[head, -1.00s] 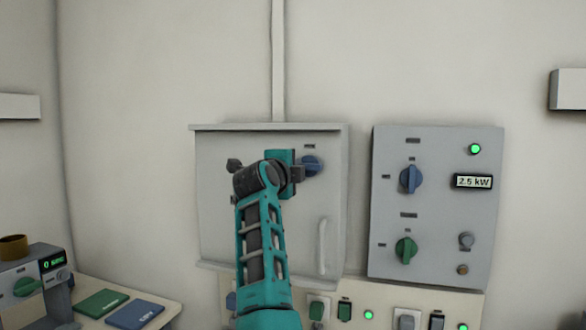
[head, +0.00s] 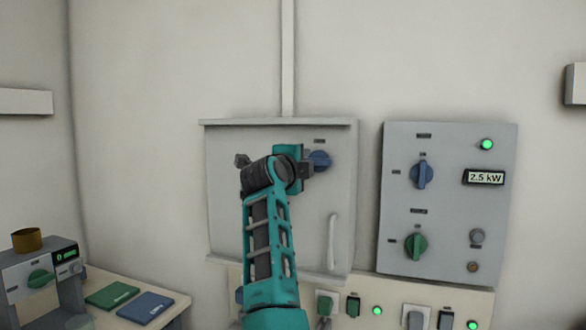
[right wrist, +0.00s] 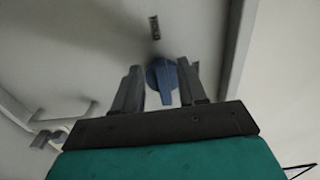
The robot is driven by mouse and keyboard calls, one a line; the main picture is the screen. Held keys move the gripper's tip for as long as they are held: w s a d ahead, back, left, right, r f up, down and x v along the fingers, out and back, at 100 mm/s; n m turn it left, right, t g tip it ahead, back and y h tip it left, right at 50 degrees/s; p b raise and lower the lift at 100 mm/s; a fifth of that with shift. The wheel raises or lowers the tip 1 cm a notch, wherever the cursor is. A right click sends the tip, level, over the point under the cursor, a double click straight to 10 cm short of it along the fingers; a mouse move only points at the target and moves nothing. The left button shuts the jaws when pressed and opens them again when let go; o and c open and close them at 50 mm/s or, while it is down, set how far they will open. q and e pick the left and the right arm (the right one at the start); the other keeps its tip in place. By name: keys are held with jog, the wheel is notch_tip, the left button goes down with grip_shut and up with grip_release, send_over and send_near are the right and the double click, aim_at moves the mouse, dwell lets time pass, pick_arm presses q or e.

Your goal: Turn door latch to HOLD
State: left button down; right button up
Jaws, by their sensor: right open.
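The door latch is a round blue knob (head: 320,161) with a raised grip, on the upper right of the grey cabinet door (head: 235,215), under a small dark label. My right gripper (head: 312,163) is in front of the door at the knob's left side, and my arm hides part of the door. In the right wrist view the knob (right wrist: 162,80) shows between the two dark fingers of the open gripper (right wrist: 163,68). I cannot tell whether a finger touches it. My left gripper is not in view.
A vertical handle (head: 333,242) is on the door's lower right. A grey control panel (head: 450,240) with blue and green knobs and a 2.5 kW display (head: 484,178) stands to the right. Below are sockets and green lamps. A bench (head: 170,296) with two booklets is at lower left.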

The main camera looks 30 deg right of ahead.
jog(key=b+v, duration=0.2)
jog(key=v, duration=1)
jog(key=shift+s, duration=0.1)
jog(key=shift+a, duration=0.1)
